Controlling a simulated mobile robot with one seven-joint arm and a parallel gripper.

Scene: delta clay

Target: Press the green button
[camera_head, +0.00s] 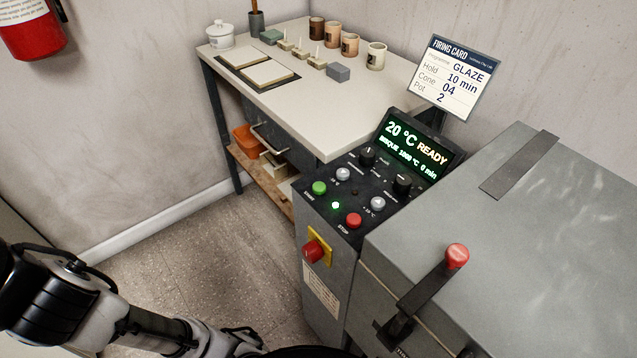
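The green button (319,188) sits at the left edge of the dark sloped control panel (330,212) on a grey cabinet. A small lit green lamp (335,205) is to its right and below. A red button (354,220) marked STOP is further right on the same panel. The display (418,145) reads 20 °C READY. My arm shows at the lower left, apart from the panel. My gripper is not in view.
A red emergency knob (313,251) on a yellow plate is on the cabinet front. The grey kiln (520,230) with a red-tipped lever (457,256) stands right. A table (345,108) with cups and tiles stands behind. Floor (215,260) left of the cabinet is clear.

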